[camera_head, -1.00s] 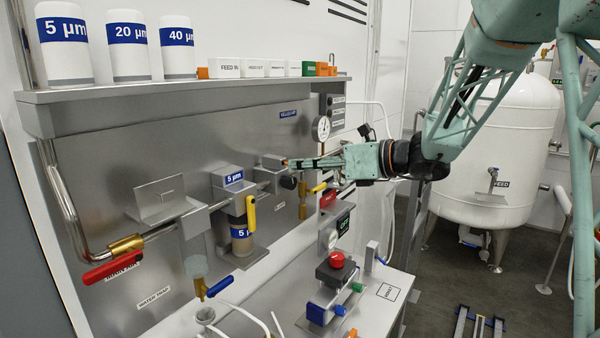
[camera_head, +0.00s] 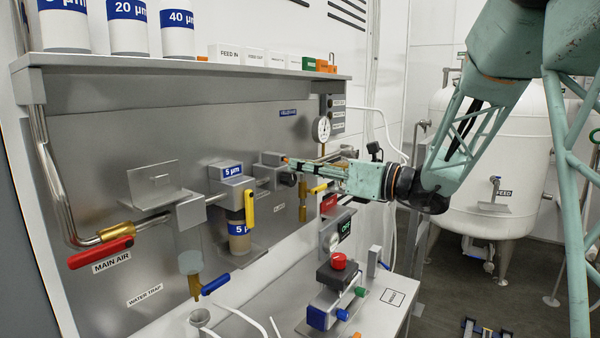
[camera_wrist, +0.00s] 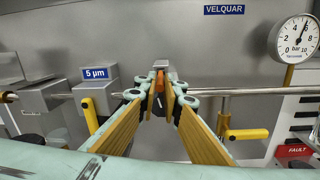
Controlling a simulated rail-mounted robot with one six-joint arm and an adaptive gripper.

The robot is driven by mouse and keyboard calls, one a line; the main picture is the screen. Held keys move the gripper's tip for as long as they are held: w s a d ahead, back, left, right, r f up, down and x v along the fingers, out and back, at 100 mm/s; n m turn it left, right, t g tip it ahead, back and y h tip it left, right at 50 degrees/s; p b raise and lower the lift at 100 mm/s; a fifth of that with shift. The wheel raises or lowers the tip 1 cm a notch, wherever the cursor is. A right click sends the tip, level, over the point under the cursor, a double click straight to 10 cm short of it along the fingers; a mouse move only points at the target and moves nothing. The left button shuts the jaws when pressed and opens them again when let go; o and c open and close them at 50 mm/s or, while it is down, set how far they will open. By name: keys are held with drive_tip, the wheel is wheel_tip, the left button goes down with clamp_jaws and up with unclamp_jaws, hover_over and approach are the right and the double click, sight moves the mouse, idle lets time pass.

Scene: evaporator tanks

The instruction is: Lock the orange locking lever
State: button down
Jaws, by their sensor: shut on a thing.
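The orange locking lever (camera_wrist: 160,63) shows as a small orange piece at a grey block (camera_wrist: 162,74) in the wrist view. My gripper (camera_wrist: 160,84) reaches straight at it, with its fingertips closed in at the lever. In the head view my gripper (camera_head: 292,163) points left at the same grey block (camera_head: 270,158) on the pipe line, and a bit of orange (camera_head: 285,159) shows at the tips. The fingers hide most of the lever, so I cannot tell its angle.
A yellow lever (camera_head: 250,208) hangs beside the 5 µm filter (camera_head: 239,230). A gauge (camera_head: 321,129) and another yellow lever (camera_wrist: 246,134) are to the right. A red MAIN AIR lever (camera_head: 100,252) is at left. A shelf (camera_head: 180,72) runs above.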

drive_tip(key=shift+f+y+b, duration=0.25)
drive_tip(key=shift+y+b, duration=0.15)
drive_tip(key=shift+b, duration=0.35)
drive_tip(key=c, duration=2.8)
unclamp_jaws()
drive_tip(key=v, duration=1.2)
drive_tip(key=shift+s+a+f, duration=0.1)
